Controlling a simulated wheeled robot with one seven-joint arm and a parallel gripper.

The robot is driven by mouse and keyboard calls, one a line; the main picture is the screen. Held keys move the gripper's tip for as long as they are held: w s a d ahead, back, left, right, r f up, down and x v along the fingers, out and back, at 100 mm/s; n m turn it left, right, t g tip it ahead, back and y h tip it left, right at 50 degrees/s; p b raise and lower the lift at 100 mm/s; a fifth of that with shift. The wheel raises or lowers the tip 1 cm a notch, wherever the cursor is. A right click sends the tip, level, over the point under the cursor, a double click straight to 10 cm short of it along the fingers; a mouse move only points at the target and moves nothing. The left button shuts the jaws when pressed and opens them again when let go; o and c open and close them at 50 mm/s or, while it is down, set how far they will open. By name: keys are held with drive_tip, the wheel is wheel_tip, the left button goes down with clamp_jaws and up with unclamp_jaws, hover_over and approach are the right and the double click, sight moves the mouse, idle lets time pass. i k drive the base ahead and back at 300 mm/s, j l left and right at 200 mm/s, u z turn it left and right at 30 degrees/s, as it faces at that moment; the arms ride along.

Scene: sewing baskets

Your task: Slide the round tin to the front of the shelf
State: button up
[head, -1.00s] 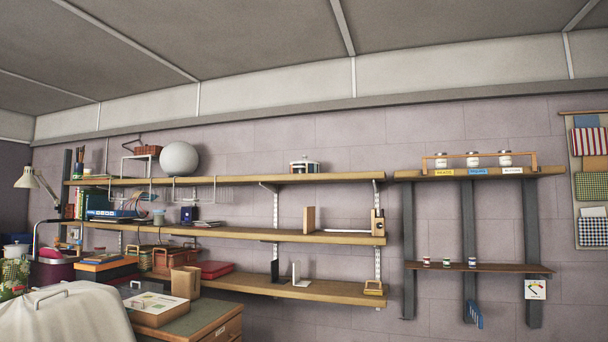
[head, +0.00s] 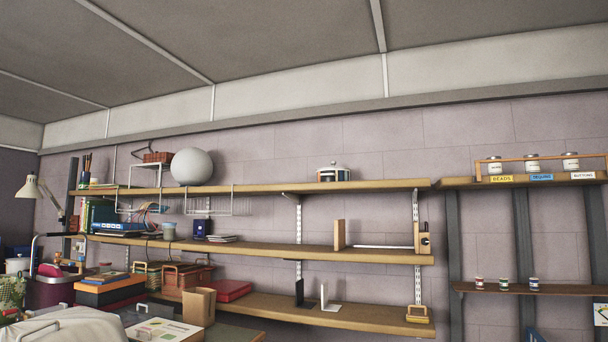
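A round tin (head: 334,174) with a pale domed lid, a small knob and a dark patterned side stands upright on the top wooden shelf (head: 385,185) in the head view. It sits right of the middle of that shelf, with bare board on both sides. How far back it stands is hard to tell from this low angle. My gripper is not in view.
A white globe (head: 191,167) and a wire rack stand on the same shelf to the left. Wire baskets (head: 218,205) hang under it. A jar rack (head: 535,171) is on the right shelf. A desk with boxes and a white-covered object (head: 70,327) fill the lower left.

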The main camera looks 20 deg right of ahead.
sight(323, 175)
drive_tip(key=i+u, duration=0.1)
drive_tip(key=i, duration=0.65)
drive_tip(key=i+l+u, duration=0.15)
drive_tip(key=i, duration=0.65)
drive_tip(key=i+l+u, duration=0.1)
drive_tip(key=i, duration=0.65)
